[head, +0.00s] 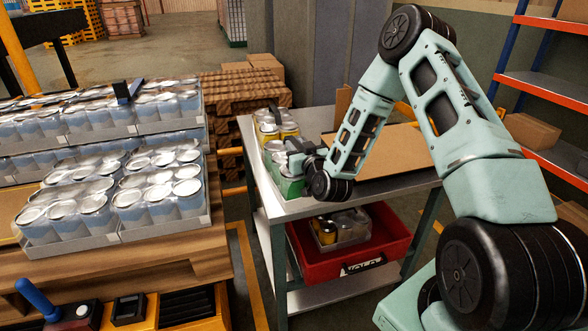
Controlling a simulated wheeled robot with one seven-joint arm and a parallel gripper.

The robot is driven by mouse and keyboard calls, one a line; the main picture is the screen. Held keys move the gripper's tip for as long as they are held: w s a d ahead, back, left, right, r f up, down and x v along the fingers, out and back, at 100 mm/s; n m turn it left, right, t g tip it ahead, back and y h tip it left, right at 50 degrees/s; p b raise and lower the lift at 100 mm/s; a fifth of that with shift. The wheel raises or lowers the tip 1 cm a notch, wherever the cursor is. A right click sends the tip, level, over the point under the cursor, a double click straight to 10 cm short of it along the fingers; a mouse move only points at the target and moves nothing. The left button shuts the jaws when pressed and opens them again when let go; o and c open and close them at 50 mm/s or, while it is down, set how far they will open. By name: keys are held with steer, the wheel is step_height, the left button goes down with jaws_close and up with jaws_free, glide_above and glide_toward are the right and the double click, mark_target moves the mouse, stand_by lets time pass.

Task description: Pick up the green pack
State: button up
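The green pack (288,186) sits at the left end of the grey table, partly hidden behind my gripper and wrist. Some pale can tops show at its left side. My gripper (294,152) is down at this pack, over or against its top. The fingertips are small and partly covered, so I cannot see whether they are open or closed on it. A pack with yellow cans (284,129) stands just behind the green one on the same table.
A flat brown board (390,148) covers the table's right part. A red bin (394,243) with a pack of cans (343,229) is on the lower shelf. Shrink-wrapped can trays (120,238) stand on pallets at left. An orange-edged rack (545,85) stands at right.

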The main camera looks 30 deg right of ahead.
jaws_close()
stand_by(1.1)
steer(key=shift+r, duration=0.2)
